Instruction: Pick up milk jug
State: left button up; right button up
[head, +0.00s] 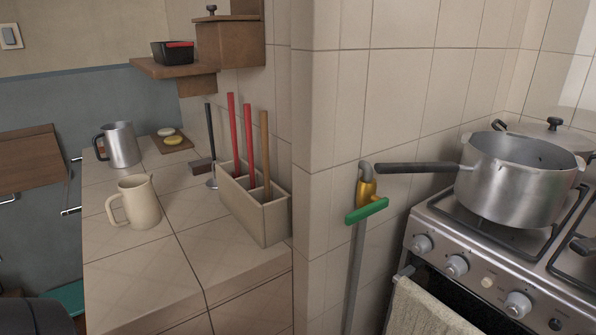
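A cream milk jug (138,203) stands upright on the tiled counter at the left of the head view. Its handle points left and its spout is at the upper right. Nothing touches it. Neither of my grippers shows in the head view.
A metal mug (121,146) stands behind the jug, near a small board (171,143) with two round pieces. A utensil box (258,209) with long handles stands to the right. A pot (515,180) sits on the stove (480,262) beyond a tiled wall corner. The counter's front (140,279) is clear.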

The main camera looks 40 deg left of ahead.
aim_at(137, 194)
jog(key=u, duration=2.2)
